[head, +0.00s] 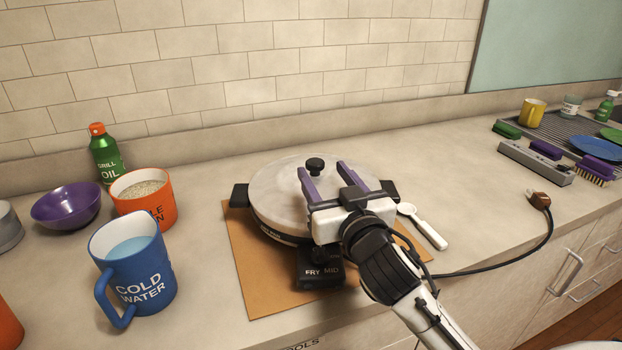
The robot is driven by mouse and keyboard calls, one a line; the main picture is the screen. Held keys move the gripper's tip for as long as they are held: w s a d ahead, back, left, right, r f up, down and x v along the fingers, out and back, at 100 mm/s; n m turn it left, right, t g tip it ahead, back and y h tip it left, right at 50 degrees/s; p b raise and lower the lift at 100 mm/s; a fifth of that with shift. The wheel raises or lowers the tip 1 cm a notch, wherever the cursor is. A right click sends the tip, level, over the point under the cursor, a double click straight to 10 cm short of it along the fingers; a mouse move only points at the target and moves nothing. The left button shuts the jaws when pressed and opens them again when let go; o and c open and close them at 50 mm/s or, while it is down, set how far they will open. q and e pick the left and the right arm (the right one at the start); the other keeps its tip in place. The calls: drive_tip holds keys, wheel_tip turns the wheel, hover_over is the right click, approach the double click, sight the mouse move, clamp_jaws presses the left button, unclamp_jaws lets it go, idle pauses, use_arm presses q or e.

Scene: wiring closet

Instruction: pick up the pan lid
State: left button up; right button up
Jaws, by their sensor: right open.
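The pan lid (279,186) is a pale, round, shallow dome with a black knob (315,164) on top. It sits on an electric fry pan (280,236) with black side handles. My right gripper (323,175) is over the right part of the lid. Its two purple fingers are spread apart, with nothing between them, and point toward the back wall. I cannot tell how high the fingers are above the lid. The gripper hides the lid's right front part. My left gripper is not in view.
The pan stands on a brown board (255,285). A white spoon (424,227) lies to its right, near a black cord with a plug (539,200). A blue mug (135,268), orange mug (143,198), purple bowl (66,206) and green oil bottle (105,156) stand left. The counter's right middle is clear.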

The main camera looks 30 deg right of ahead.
sight(318, 166)
drive_tip(key=x, duration=0.4)
drive_tip(key=p+x, duration=0.1)
drive_tip(key=x, duration=0.1)
drive_tip(key=shift+w+d+f, duration=0.2)
drive_tip(key=shift+w+f, duration=0.05)
drive_tip(key=shift+f, duration=0.1)
clamp_jaws()
drive_tip(key=shift+r, duration=0.1)
